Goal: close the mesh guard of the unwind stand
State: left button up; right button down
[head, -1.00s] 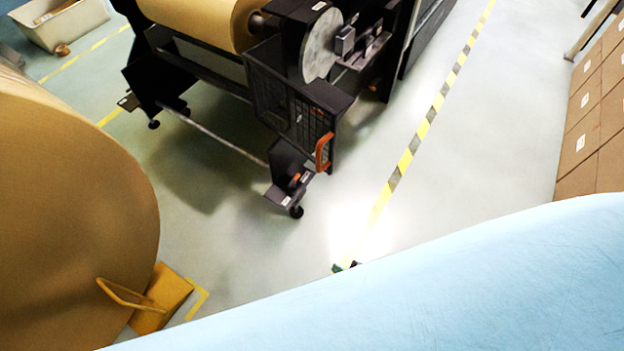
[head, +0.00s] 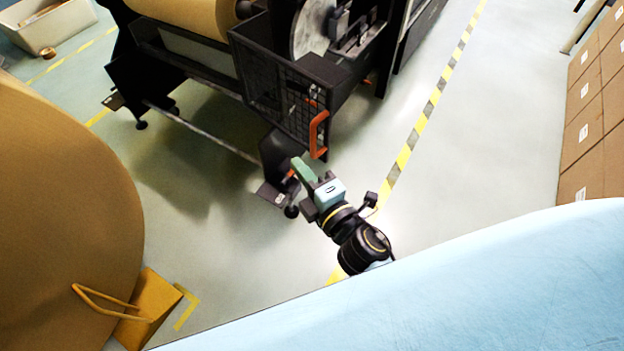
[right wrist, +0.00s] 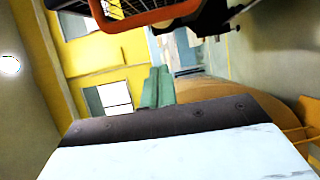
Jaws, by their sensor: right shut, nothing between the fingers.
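The unwind stand's black mesh guard (head: 275,92) is at the upper middle of the head view, with an orange handle (head: 318,133) on its right edge. The pale end disc (head: 308,32) shows above the guard; how far the guard stands from its frame is hard to tell. My right gripper (head: 298,168) is below the handle, its green fingers shut and empty, apart from the handle in the picture. In the right wrist view the fingers (right wrist: 157,88) are together, and the orange handle (right wrist: 145,17) crosses the top beyond them. My left gripper is not in view.
A large kraft roll (head: 60,210) with a yellow chock (head: 150,308) stands at the left. A dark lower foot of the stand (head: 275,165) is close to my right gripper. Stacked cartons (head: 595,120) line the right. Floor is clear around the striped tape (head: 420,125).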

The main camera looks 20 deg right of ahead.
aim_at(311, 152)
jog(key=shift+w+d, duration=0.75)
jog(key=shift+w, duration=0.2)
jog(key=shift+w+d, duration=0.75)
jog(key=shift+w, duration=0.2)
jog(key=shift+d, duration=0.1)
